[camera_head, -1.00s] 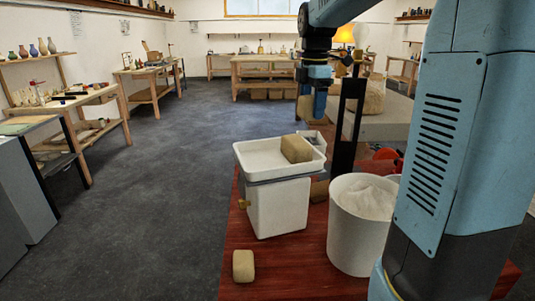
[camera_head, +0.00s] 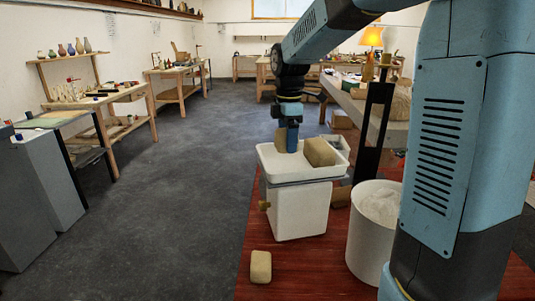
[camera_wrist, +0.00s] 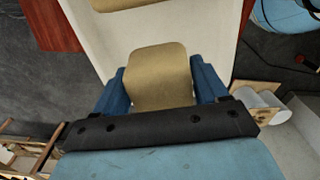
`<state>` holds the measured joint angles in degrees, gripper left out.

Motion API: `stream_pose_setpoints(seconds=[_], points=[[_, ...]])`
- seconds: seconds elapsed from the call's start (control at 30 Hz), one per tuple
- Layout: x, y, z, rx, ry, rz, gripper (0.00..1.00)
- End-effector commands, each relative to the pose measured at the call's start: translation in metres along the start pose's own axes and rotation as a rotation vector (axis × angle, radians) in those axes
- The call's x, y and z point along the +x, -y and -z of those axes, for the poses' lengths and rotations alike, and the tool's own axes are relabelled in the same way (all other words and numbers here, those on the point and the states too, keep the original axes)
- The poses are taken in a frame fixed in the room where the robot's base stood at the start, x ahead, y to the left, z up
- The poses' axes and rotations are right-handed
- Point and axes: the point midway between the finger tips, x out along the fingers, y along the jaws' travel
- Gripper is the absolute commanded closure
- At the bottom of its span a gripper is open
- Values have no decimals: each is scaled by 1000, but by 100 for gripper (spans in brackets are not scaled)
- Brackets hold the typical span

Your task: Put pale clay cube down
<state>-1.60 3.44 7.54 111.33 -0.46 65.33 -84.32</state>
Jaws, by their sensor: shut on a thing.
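My gripper (camera_head: 288,143) is shut on a pale tan clay cube (camera_wrist: 158,75), with one blue finger on each side of it in the wrist view. In the head view the cube (camera_head: 281,141) shows partly behind the fingers, low over the left back part of the white tray (camera_head: 266,163). I cannot tell whether its underside touches the tray floor. A second tan clay block (camera_head: 319,152) sits in the tray just right of my gripper; a clay piece also shows at the top edge of the wrist view (camera_wrist: 125,3).
The tray tops a white box (camera_head: 298,211) on a red table (camera_head: 300,275). A small clay block (camera_head: 260,266) lies at the table's front left. A white bucket (camera_head: 371,233) of pale material stands right, near a dark post (camera_head: 373,125). The tray's front left is clear.

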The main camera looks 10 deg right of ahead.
Motion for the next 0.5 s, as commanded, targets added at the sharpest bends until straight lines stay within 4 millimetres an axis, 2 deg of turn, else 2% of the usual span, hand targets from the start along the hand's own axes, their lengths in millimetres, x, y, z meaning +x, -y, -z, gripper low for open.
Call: stream_pose_setpoints(seconds=[0.27, 0.5], points=[[12, -2, 12, -5, 0, -1, 88], [42, -2, 15, -5, 0, 1, 88]])
